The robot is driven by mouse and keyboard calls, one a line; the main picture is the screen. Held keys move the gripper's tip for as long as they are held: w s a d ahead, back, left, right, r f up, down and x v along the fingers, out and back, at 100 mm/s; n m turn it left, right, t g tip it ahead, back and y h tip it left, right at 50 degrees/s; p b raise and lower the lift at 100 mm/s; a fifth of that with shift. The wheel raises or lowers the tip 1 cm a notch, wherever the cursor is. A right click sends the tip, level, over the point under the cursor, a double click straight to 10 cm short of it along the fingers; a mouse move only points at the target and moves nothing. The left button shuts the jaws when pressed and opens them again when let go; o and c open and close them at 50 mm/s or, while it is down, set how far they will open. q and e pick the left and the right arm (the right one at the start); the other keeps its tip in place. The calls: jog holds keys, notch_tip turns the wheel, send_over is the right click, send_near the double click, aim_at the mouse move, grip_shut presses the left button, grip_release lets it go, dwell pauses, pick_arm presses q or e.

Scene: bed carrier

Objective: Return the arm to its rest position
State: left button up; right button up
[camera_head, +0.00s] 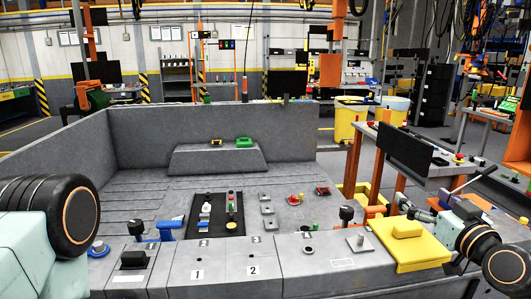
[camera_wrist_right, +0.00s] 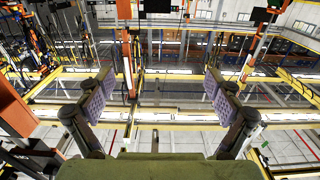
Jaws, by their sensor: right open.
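My right gripper (camera_head: 432,203) is at the right of the head view, beyond the right end of the grey console (camera_head: 330,262) and beside a yellow plate with a raised block (camera_head: 408,240). In the right wrist view the same gripper (camera_wrist_right: 160,97) has its two padded fingers wide apart with nothing between them. It points out over the hall, and no object is close in front of it. At the left edge of the head view only a pale link and dark joint of my left arm show. My left gripper is not in view.
A large grey bed (camera_head: 210,125) with raised walls rises behind the console. Knobs, levers and buttons stand on the console, around a black panel (camera_head: 215,214). A dark monitor (camera_head: 405,150) on a side table stands behind my right gripper. Yellow bins (camera_head: 350,118) stand farther back.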

aim_at(412, 230)
jog(key=shift+f, duration=4.45)
